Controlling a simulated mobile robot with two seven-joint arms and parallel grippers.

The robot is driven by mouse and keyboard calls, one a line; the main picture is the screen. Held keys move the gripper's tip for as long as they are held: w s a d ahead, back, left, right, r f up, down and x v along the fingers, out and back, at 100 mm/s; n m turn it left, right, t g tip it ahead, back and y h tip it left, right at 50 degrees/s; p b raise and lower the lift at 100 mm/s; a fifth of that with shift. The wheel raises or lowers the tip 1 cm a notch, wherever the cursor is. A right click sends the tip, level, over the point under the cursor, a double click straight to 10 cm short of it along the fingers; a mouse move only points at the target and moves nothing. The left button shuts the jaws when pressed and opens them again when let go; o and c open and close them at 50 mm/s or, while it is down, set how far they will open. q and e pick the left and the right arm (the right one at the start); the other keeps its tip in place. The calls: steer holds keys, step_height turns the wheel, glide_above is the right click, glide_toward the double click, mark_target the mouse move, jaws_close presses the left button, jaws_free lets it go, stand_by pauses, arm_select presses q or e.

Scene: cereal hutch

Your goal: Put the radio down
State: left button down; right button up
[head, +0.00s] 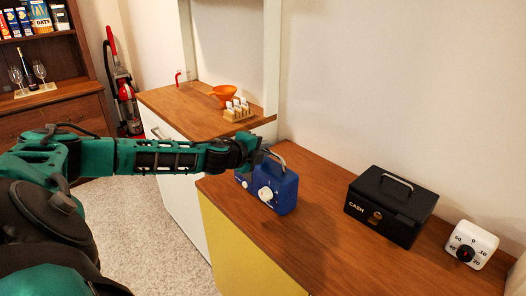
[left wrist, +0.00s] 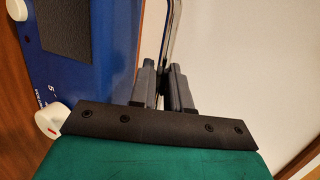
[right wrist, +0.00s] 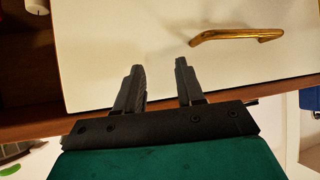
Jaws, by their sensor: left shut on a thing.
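The blue radio (head: 278,190) with a white dial and metal handle is upright at the left end of the wooden counter (head: 325,215). I cannot tell whether its base touches the wood. My left gripper (head: 262,150) is shut on the radio's handle. In the left wrist view the fingers (left wrist: 163,85) close around the metal handle (left wrist: 172,40), beside the blue body (left wrist: 95,70). My right gripper (right wrist: 163,75) shows only in the right wrist view, open and empty, by a pale door with a brass handle (right wrist: 237,36).
A black cash box (head: 390,205) and a white timer (head: 471,244) stand further right on the counter. The wood between radio and cash box is clear. An orange funnel (head: 223,94) and a small wooden rack (head: 239,113) stand on the counter behind. A red vacuum cleaner (head: 123,90) is at the back.

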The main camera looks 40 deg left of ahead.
arm_select(q)
steer(key=shift+r, duration=0.15)
steer(key=c, duration=1.5)
jaws_free()
steer(key=shift+f, duration=0.25)
steer(key=shift+c, duration=0.2)
steer(key=o, duration=0.4)
steer(key=shift+r, duration=0.1)
steer(key=shift+o, duration=0.2)
steer(key=shift+s+r, duration=0.1)
steer(key=shift+s, duration=0.3)
steer(key=b+v, duration=0.3)
steer(key=v, duration=0.8)
